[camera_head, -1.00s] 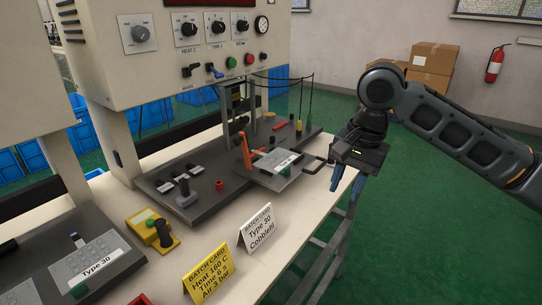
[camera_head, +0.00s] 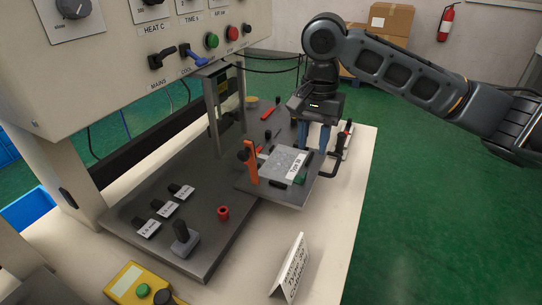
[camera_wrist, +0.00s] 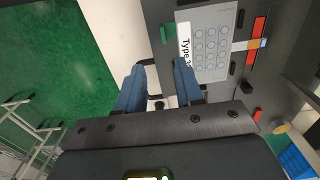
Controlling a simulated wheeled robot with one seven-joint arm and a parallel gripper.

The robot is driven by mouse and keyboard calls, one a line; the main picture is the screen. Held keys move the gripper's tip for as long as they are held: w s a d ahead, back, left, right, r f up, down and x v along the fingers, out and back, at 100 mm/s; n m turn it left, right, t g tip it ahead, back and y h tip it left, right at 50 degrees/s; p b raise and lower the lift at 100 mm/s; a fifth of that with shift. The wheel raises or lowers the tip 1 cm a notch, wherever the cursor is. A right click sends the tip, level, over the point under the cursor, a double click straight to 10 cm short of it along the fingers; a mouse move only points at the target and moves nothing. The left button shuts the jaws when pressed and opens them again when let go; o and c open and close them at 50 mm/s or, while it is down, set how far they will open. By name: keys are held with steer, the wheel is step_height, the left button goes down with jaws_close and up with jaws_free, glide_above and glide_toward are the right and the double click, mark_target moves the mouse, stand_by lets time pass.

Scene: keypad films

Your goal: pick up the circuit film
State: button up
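A grey film with rows of round pads and a white "Type 30" label, which looks like the circuit film (camera_head: 280,160), lies on a dark plate (camera_head: 290,193) on the press bench. It also shows in the wrist view (camera_wrist: 210,45), where a pale strip runs from its edge over an orange-red bar. An orange clamp (camera_head: 251,163) stands at its left edge. My gripper (camera_head: 315,140) points down just behind and right of the plate. In the wrist view its blue fingers (camera_wrist: 159,90) are apart with nothing held between them; the film is beside the right finger.
A black handle (camera_head: 340,155) sticks out at the plate's right, close to my fingers. The press housing (camera_head: 130,85) overhangs at left. A red knob (camera_head: 223,212), small labelled blocks (camera_head: 165,209) and a folded card (camera_head: 291,268) stand nearer. Green floor lies open at right.

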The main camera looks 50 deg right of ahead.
steer(key=shift+w+a+f, duration=0.1)
steer(key=shift+a+f, duration=0.05)
steer(key=shift+f, duration=1.1)
steer(key=shift+w+a+f, duration=0.1)
steer(key=shift+f, duration=1.2)
steer(key=shift+w+a+f, duration=0.1)
steer(key=shift+a+f, duration=0.05)
steer(key=shift+f, duration=1.1)
jaws_close()
